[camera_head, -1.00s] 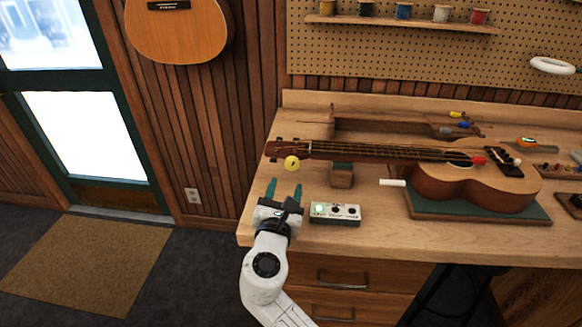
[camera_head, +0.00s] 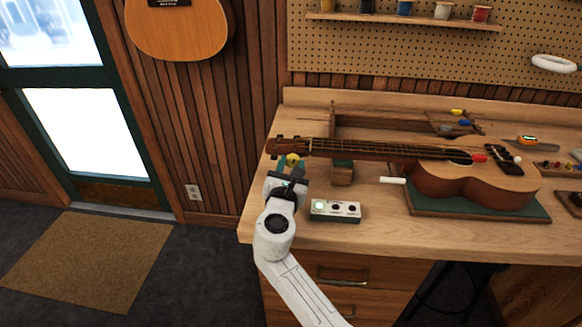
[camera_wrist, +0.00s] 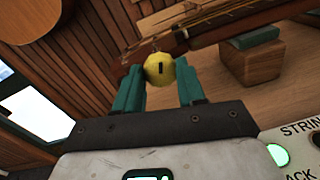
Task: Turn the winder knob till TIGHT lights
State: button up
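The yellow winder knob (camera_head: 292,160) sits at the headstock of the ukulele (camera_head: 470,181), at the left end of its neck. In the wrist view the knob (camera_wrist: 160,69) shows a dark upright mark and lies between the two teal fingers. My gripper (camera_wrist: 160,88) is open around the knob, with a gap visible on the left; contact on the right cannot be told. In the head view my gripper (camera_head: 290,164) reaches up to the knob. The indicator box (camera_head: 335,211) has its leftmost lamp lit green; its other lamps are dark. Its lettering is too small to read there.
The ukulele body rests on a green mat (camera_head: 480,212), and a block (camera_head: 342,173) stands under the neck. A white stick (camera_head: 392,181) lies beside the body. The indicator box stands right of my wrist, close by.

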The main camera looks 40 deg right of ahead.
jog(key=c, duration=0.5)
jog(key=shift+m, duration=0.4)
jog(key=m+b, duration=0.3)
jog(key=m, duration=0.1)
jog(key=shift+f+m, duration=0.15)
jog(key=shift+m, duration=0.15)
jog(key=m+b, duration=0.3)
jog(key=m, duration=0.2)
jog(key=shift+s+y, duration=0.1)
jog(key=shift+y, duration=0.2)
jog(key=m+b, duration=0.2)
jog(key=m, duration=0.1)
jog(key=shift+d+f+m+b, duration=0.1)
jog(key=shift+f+m+b, duration=0.05)
jog(key=shift+m+b, duration=0.25)
jog(key=m+b, duration=0.2)
jog(key=m, duration=0.1)
jog(key=shift+b, duration=0.3)
jog(key=m+b, duration=0.3)
jog(key=m, duration=0.2)
jog(key=shift+t+y+b, duration=0.3)
jog(key=shift+b, duration=0.05)
jog(key=shift+m, duration=0.3)
